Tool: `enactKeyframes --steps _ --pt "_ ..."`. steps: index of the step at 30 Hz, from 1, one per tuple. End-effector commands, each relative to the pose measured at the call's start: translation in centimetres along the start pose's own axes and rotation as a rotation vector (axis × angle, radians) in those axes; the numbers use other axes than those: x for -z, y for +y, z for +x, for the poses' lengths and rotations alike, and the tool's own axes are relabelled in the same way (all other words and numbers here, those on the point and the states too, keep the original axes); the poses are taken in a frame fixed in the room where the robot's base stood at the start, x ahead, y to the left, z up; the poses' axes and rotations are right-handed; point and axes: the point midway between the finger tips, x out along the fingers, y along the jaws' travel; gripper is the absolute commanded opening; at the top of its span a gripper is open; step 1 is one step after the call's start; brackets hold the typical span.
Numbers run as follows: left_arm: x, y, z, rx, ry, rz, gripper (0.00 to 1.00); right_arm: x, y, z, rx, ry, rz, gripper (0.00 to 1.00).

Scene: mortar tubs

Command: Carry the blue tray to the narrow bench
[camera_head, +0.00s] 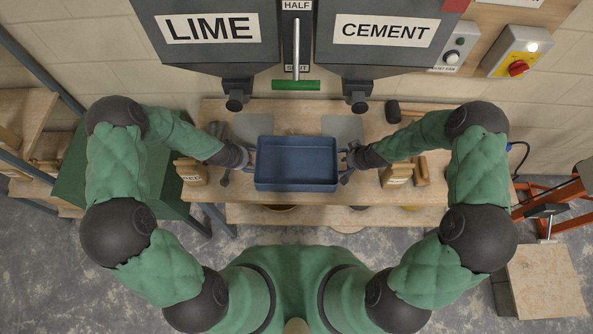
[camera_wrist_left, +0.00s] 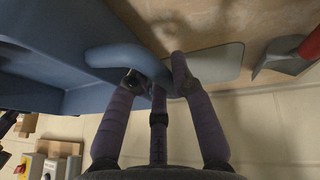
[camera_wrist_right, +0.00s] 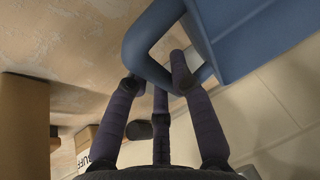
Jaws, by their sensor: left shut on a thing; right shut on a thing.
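The blue tray (camera_head: 296,160), rectangular and apparently empty, is level over the wooden bench (camera_head: 420,190) below the hoppers. I cannot tell whether it rests on the bench or hangs just above it. My left gripper (camera_head: 248,160) is shut on the tray's left handle, which shows as a blue loop (camera_wrist_left: 115,58) in the left wrist view. My right gripper (camera_head: 345,160) is shut on the right handle (camera_wrist_right: 150,38), seen between the fingers in the right wrist view. I cannot tell whether this bench is the narrow one.
The LIME hopper (camera_head: 215,55) and CEMENT hopper (camera_head: 385,58) overhang the bench's back, with a green-handled lever (camera_head: 296,85) between them. Labelled tan items (camera_head: 190,172) (camera_head: 396,176) flank the tray. A dark mallet (camera_head: 393,112) lies back right. An orange frame (camera_head: 555,200) stands right.

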Motion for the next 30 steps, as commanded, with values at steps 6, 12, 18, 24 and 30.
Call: enactKeyframes --steps 6,12,18,24,30 --pt "-0.3 -0.3 1.1 0.001 0.003 -0.001 0.0 -0.4 0.2 1.1 0.0 0.0 -0.001 0.0" --pt "-0.5 -0.3 1.3 0.001 0.002 -0.001 0.46 -0.6 0.3 1.3 0.0 -0.001 -0.001 0.45" --pt "-0.5 -0.3 1.3 0.001 0.001 -0.001 0.47 -0.6 0.3 1.3 0.0 0.0 0.0 0.47" --pt "-0.5 -0.3 1.1 0.0 0.001 0.0 0.47 -0.6 0.3 1.3 0.0 0.0 0.0 0.47" --pt "-0.3 -0.4 -1.0 0.002 0.004 -0.001 0.47 -0.5 0.3 1.3 0.0 0.0 0.0 0.47"
